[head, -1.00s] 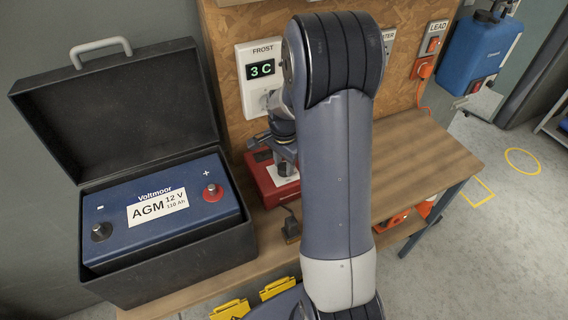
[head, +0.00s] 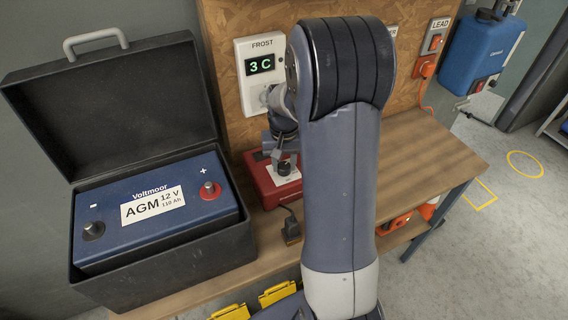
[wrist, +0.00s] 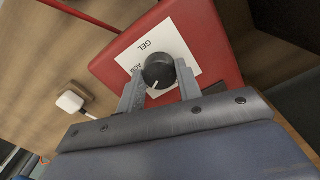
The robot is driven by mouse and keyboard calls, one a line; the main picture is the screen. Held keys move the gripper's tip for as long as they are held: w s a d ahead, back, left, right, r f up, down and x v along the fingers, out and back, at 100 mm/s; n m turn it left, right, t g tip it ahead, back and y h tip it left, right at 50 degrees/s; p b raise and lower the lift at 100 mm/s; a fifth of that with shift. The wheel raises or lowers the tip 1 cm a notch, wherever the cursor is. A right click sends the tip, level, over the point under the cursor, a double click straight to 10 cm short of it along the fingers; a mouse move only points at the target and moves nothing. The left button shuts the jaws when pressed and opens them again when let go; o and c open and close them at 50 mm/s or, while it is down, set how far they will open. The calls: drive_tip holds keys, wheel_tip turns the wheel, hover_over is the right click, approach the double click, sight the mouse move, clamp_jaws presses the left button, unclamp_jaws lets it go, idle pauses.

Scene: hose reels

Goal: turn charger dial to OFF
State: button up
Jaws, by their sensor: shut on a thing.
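The charger is a red box (head: 265,185) on the bench; its red case fills the top of the wrist view (wrist: 205,35). Its black round dial (wrist: 157,70) has a white pointer line and sits on a white label marked GEL (wrist: 146,46); a second marking is partly hidden. The pointer aims down-left in the wrist view, away from GEL. No OFF mark is readable. My gripper (wrist: 159,76) has its two grey fingers on either side of the dial, shut on it. In the head view the dial (head: 284,168) shows just below my gripper (head: 281,157).
A blue AGM 12 V battery (head: 120,222) sits in an open black case (head: 195,262) to the left. A FROST display (head: 262,65) reading 3 C is on the board behind. A plug (head: 291,228) lies in front of the charger. The bench's right side (head: 425,150) is clear.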

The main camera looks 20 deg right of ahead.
sight(284, 165)
drive_tip(key=n+b, duration=0.1)
drive_tip(key=n, duration=0.5)
drive_tip(key=shift+n, duration=0.3)
drive_tip(key=n, duration=0.6)
drive_tip(key=shift+b, duration=0.3)
drive_tip(key=o, duration=1)
drive_tip(key=shift+c, duration=0.2)
drive_tip(key=shift+r, duration=0.1)
wheel_tip(284, 165, up, 11)
drive_tip(key=shift+f+b, duration=0.2)
drive_tip(key=shift+b, duration=0.15)
